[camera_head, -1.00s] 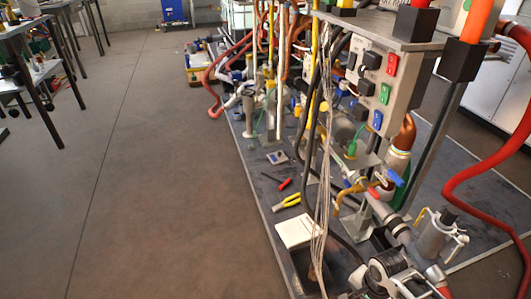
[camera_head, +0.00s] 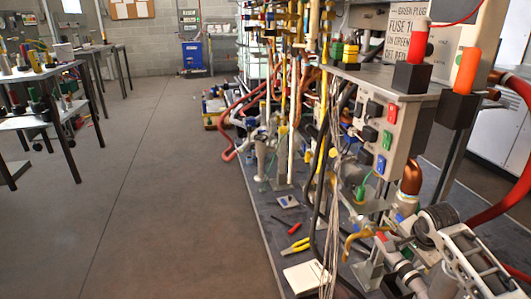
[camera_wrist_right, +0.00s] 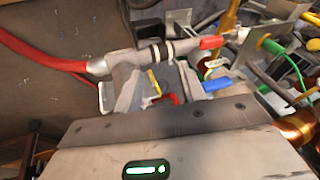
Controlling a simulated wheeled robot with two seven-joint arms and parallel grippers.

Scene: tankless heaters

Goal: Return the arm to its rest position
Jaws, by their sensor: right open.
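My right arm reaches in at the lower right of the head view, with a dark round part and a pale open frame. My right gripper (camera_head: 442,228) is there, in front of the pipework, and its fingertips are hard to make out. In the right wrist view two grey fingers (camera_wrist_right: 158,88) stand apart with nothing held between them. Beyond them is a grey pipe fitting (camera_wrist_right: 150,55) with a red-tipped handle; I cannot tell the exact gap. My left gripper is not in view.
The heater rig (camera_head: 335,70) with pipes, hoses and a switch panel (camera_head: 381,135) fills the right side. Pliers (camera_head: 296,246) and a white block (camera_head: 305,277) lie on its dark base. A red hose (camera_head: 510,195) hangs at right.

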